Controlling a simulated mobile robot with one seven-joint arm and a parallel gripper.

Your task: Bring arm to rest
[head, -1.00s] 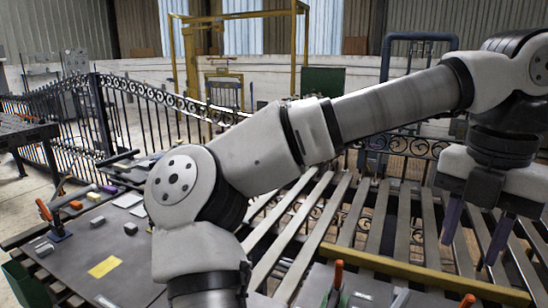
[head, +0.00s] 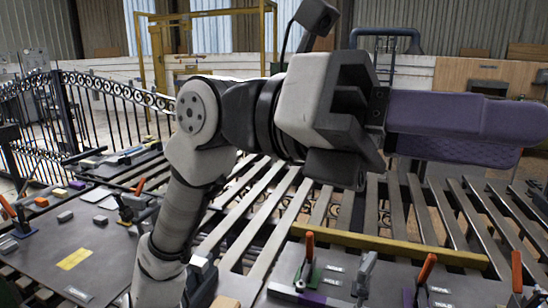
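My arm fills the middle of the head view, its elbow joint (head: 198,112) folded up at the left. My gripper (head: 525,140) is raised and turned sideways, pointing right, above the slatted table. Its two purple fingers lie partly one behind the other. The far finger's textured inner face shows below the near one, so they look apart. Nothing shows between the fingers, though the near finger hides part of that space.
Below the arm is a slatted metal table (head: 290,200) with a yellow bar (head: 390,248) across it. Dark plates with orange-handled clamps (head: 305,262) stand at the front and left. A black scroll gate (head: 105,105) stands behind at left. A yellow frame (head: 205,15) is farther back.

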